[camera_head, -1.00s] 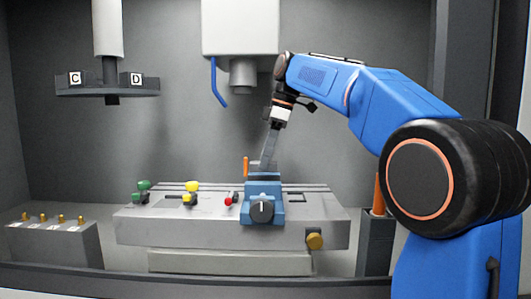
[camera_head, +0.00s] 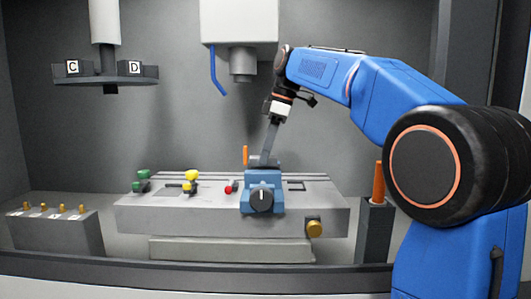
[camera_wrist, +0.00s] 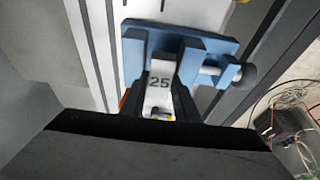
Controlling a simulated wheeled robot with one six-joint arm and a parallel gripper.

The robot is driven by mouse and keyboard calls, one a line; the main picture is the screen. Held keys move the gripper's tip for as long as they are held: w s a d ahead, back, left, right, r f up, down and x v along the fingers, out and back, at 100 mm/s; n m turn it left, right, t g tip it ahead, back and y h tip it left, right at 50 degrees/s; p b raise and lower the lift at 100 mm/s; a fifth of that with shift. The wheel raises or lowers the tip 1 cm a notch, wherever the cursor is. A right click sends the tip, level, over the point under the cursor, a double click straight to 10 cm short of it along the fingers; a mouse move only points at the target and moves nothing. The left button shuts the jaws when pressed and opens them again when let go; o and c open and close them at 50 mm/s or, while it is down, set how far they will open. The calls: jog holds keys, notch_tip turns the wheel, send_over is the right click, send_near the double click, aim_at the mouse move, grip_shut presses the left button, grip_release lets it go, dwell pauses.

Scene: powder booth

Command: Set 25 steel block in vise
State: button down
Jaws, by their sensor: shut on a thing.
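The steel block (camera_wrist: 159,84), a pale piece with a black 25 on its face, shows in the wrist view between the blue jaws of the vise (camera_wrist: 133,52). In the head view the blue vise (camera_head: 263,182) stands on the machine table, with a dark round knob on its front. My gripper (camera_head: 265,154) reaches down, tilted, to the top of the vise. It is shut on the block.
The grey machine table (camera_head: 150,213) carries a green clamp (camera_head: 143,176), a yellow one (camera_head: 191,180) and a red knob (camera_head: 229,189). An orange handle (camera_head: 246,155) stands behind the vise. A spindle (camera_head: 242,65) hangs above. A rack of brass pieces (camera_head: 55,232) stands at left.

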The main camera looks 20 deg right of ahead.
jog(key=shift+f, duration=0.2)
jog(key=shift+f, duration=1.05)
jog(key=shift+f, duration=0.55)
jog(key=shift+f, duration=0.4)
jog(key=c, duration=1.4)
grip_release()
jog(key=shift+o, duration=0.6)
jog(key=v, duration=1.7)
jog(key=shift+r, duration=0.15)
jog(key=x, duration=1.3)
